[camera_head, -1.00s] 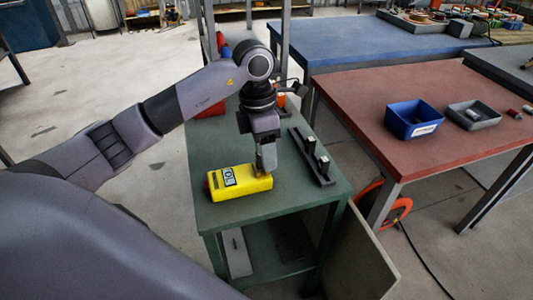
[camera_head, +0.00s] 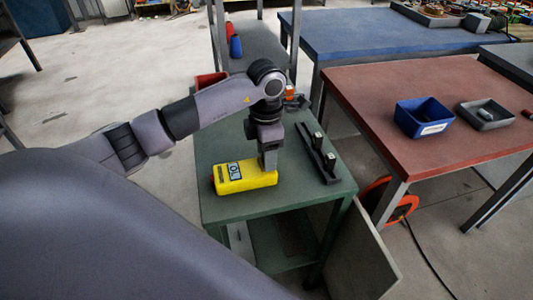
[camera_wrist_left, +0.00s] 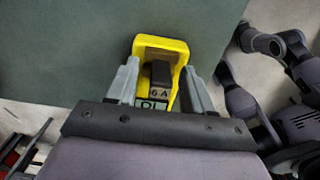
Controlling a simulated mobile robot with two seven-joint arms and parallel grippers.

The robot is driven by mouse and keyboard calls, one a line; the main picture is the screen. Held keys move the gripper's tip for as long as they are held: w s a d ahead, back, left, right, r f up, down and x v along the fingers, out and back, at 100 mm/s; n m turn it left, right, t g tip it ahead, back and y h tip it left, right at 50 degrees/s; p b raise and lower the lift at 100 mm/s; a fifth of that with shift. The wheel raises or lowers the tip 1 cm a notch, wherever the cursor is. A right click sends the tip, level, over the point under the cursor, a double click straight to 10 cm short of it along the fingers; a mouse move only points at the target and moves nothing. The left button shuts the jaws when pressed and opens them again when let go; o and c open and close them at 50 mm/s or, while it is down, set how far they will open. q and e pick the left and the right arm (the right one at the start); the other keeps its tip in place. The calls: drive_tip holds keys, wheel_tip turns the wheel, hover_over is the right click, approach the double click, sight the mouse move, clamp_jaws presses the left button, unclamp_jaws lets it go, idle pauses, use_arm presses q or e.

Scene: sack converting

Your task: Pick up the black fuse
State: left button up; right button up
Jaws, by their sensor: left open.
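The black fuse (camera_wrist_left: 160,73), marked "6 A", sits in the open end of a yellow case in the left wrist view. The yellow case (camera_head: 240,177) lies on the green table (camera_head: 270,200) in the head view, with a label on its top. My left gripper (camera_head: 268,165) points down at the right end of the case. In the left wrist view its two fingers (camera_wrist_left: 160,88) are apart, one on each side of the fuse. I cannot tell whether they touch the case. In the head view the fuse is hidden behind the gripper. My right gripper is not in view.
A black rail (camera_head: 318,155) with small upright blocks lies on the green table, right of the gripper. A red bin (camera_head: 208,80) is behind. A red-topped table (camera_head: 375,105) with a blue bin (camera_head: 422,118) and a grey tray (camera_head: 487,116) stands to the right.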

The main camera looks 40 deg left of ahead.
use_arm(q)
clamp_jaws()
drive_tip(key=shift+r, duration=0.1)
